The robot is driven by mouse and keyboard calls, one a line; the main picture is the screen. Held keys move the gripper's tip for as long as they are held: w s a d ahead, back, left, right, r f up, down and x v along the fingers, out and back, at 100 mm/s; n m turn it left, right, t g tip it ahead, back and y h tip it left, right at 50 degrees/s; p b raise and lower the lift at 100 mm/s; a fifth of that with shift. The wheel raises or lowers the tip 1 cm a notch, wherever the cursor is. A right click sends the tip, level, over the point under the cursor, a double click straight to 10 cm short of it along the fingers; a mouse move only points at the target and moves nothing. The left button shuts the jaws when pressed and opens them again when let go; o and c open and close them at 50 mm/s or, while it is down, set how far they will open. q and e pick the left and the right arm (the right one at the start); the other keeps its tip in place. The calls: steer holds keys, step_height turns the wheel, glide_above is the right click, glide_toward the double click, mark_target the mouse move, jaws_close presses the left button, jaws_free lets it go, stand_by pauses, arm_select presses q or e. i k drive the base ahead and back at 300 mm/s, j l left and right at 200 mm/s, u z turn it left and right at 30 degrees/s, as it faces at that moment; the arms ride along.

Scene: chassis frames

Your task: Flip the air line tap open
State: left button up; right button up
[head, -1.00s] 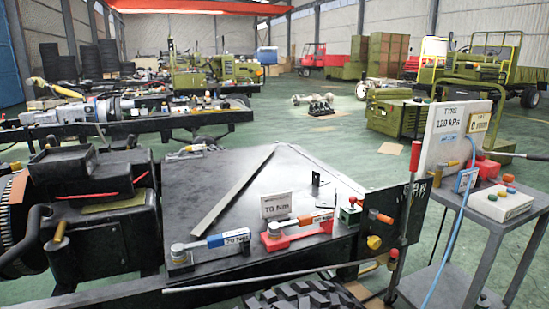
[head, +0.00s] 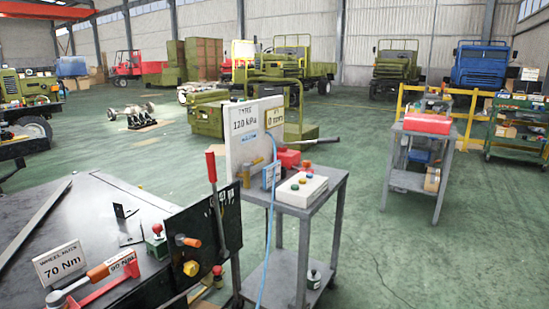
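I cannot tell for certain which part is the air line tap. A light blue hose (head: 268,230) runs down from a tyre-pressure board (head: 256,135) on a grey cart. Beside the board stand a small blue-framed tag (head: 271,174), a red part (head: 287,158) and a small orange piece (head: 306,164). A white box with coloured buttons (head: 301,188) lies on the cart top. On the black chassis panel (head: 205,235) are an orange-handled part (head: 187,241) and a yellow knob (head: 191,268). Neither of my grippers is in view.
A tall lever with a red grip (head: 211,167) rises by the panel. The black work surface (head: 95,215) holds a 70 Nm card (head: 60,262) and a red-and-orange wrench (head: 95,280). Another grey cart (head: 418,150) stands further right. Green floor between the carts is clear.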

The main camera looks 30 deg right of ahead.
mark_target(246, 166)
steer(key=i+l+z, duration=0.3)
steer(key=i+l, duration=0.15)
steer(key=l, duration=0.15)
steer(key=i+l+z, duration=0.3)
steer(key=i+l, duration=0.45)
steer(key=l, duration=0.2)
steer(key=i+l+z, duration=0.1)
steer(key=i+l, duration=0.15)
steer(key=l, duration=0.25)
steer(key=i+l, duration=0.25)
steer(key=l, duration=0.2)
steer(key=i+l+z, duration=0.1)
steer(key=i+l, duration=0.15)
steer(key=l, duration=0.2)
